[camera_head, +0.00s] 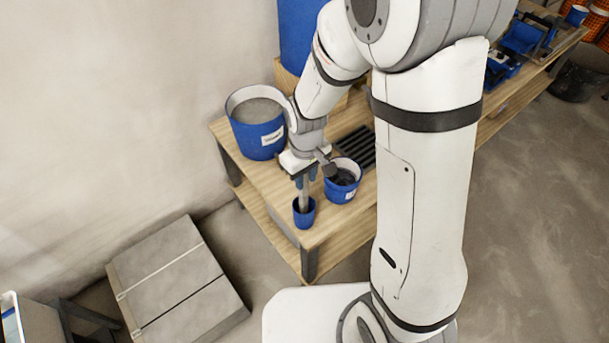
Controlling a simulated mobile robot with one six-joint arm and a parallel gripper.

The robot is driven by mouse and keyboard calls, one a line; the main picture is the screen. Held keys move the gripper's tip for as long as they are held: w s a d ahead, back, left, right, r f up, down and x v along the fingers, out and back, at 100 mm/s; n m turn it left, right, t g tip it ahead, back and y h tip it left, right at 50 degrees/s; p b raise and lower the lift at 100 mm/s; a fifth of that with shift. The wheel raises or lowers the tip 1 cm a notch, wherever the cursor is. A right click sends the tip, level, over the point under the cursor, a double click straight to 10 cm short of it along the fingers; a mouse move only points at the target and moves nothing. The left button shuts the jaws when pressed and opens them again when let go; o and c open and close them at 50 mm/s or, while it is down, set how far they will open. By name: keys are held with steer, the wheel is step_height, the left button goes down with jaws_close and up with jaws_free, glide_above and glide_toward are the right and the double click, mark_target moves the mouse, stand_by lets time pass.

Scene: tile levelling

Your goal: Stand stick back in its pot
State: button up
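The stick (303,196) is a short pale grey-brown rod, upright, with its lower end inside the small blue pot (304,216) at the front corner of the wooden bench. My gripper (304,179) points down directly above the pot, with its fingers at the stick's upper part. The fingers look closed around the stick, though they are small in this view. The stick's bottom end is hidden by the pot's wall, so I cannot tell whether it touches the pot's floor.
A blue bucket with dark contents (342,184) stands close right of the small pot. A larger blue bucket of grey material (257,125) stands behind on the bench (330,229). A dark slotted grate (357,146) lies behind. Stacked grey slabs (180,283) sit on the floor.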

steer(key=o, duration=0.3)
steer(key=shift+o, duration=0.2)
step_height(320, 180, up, 8)
steer(key=shift+f, duration=0.1)
stand_by(1.0)
steer(key=s+d+r+m+t, duration=0.2)
steer(key=s+d+r+m, duration=0.4)
steer(key=s+d+r, duration=0.4)
steer(key=shift+s+d+r+m+t, duration=0.3)
steer(key=shift+s+d+r+m, duration=0.1)
steer(key=shift+s+d, duration=0.45)
